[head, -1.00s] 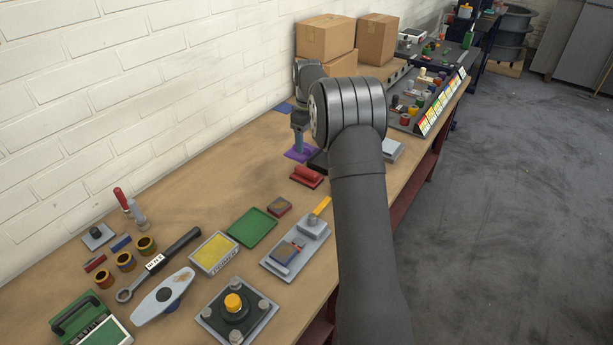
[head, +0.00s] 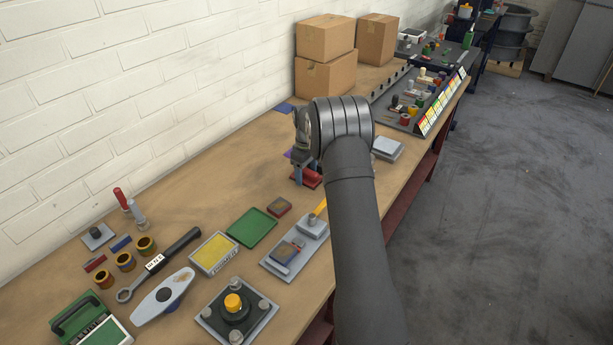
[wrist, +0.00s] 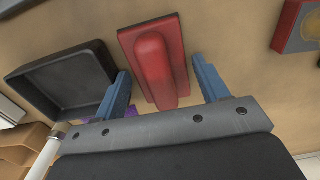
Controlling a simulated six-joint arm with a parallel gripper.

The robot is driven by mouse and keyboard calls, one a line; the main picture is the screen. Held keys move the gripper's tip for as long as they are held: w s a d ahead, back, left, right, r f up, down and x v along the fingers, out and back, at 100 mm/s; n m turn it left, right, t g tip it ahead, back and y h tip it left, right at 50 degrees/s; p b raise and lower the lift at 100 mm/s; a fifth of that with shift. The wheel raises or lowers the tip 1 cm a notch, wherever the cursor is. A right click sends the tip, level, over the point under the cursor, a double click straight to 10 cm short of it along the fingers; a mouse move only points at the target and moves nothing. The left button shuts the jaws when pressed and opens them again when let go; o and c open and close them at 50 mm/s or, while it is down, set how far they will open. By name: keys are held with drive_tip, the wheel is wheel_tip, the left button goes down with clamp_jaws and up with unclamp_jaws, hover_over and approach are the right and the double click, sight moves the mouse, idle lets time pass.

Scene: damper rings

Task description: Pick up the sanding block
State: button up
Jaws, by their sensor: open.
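The sanding block, a red block with a raised rounded handle on a flat base, lies on the workbench; it shows in the head view (head: 310,180), partly hidden by my gripper and arm. It is large in the wrist view (wrist: 154,62). My gripper (wrist: 165,82) is open, with its two blue fingers spread to either side of the red handle. In the head view my gripper (head: 298,172) points down over the block's left part. I see nothing held. I cannot tell how far the fingertips are above the base.
A dark tray (wrist: 70,78) lies left of the block in the wrist view. A smaller red-edged block with a brown top (head: 279,207) and a green tray (head: 252,228) lie nearer. Cardboard boxes (head: 325,78) stand behind. The bench left of my gripper is mostly clear.

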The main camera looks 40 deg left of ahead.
sight(306, 169)
drive_tip(key=c, duration=0.9)
drive_tip(key=shift+r, duration=0.1)
drive_tip(key=shift+r, duration=0.6)
wheel_tip(306, 169, up, 3)
drive_tip(key=shift+f, duration=0.15)
drive_tip(key=d+r, duration=0.2)
drive_tip(key=d, duration=0.1)
drive_tip(key=w+d+r, duration=0.1)
drive_tip(key=d+r, duration=0.1)
drive_tip(key=d, duration=0.2)
drive_tip(key=w+d+r, duration=0.1)
drive_tip(key=d+r, duration=0.2)
drive_tip(key=d, duration=0.1)
drive_tip(key=shift+w+d, duration=0.15)
drive_tip(key=shift+d, duration=0.1)
